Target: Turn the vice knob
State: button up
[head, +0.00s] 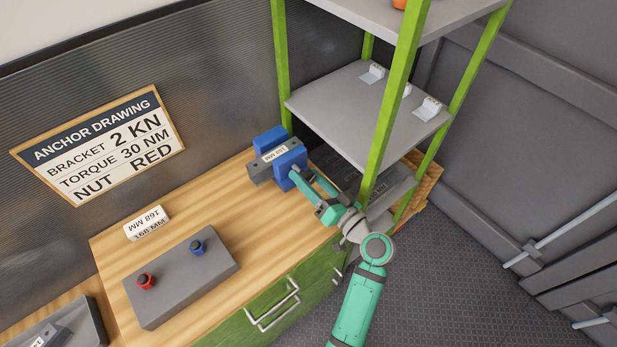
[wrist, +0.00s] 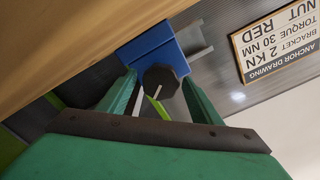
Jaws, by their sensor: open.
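The blue vice (head: 290,160) stands at the far right end of the wooden bench, with a grey block bearing a white label between its blue jaws. In the wrist view the vice's blue jaw (wrist: 150,47) is ahead. The dark, many-sided vice knob (wrist: 160,79) is in front of it, with a pale line across its face. My gripper (head: 299,178) reaches the near side of the vice. In the wrist view my gripper (wrist: 158,84) is open, one finger on each side of the knob. I cannot tell whether either finger touches it.
A green-framed shelf (head: 330,105) stands close to the right of the vice and my arm. An anchor drawing sign (head: 100,145) hangs behind.

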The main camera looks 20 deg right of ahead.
jog(key=v, duration=1)
jog(key=shift+s+d, duration=0.15)
jog(key=shift+s, duration=0.1)
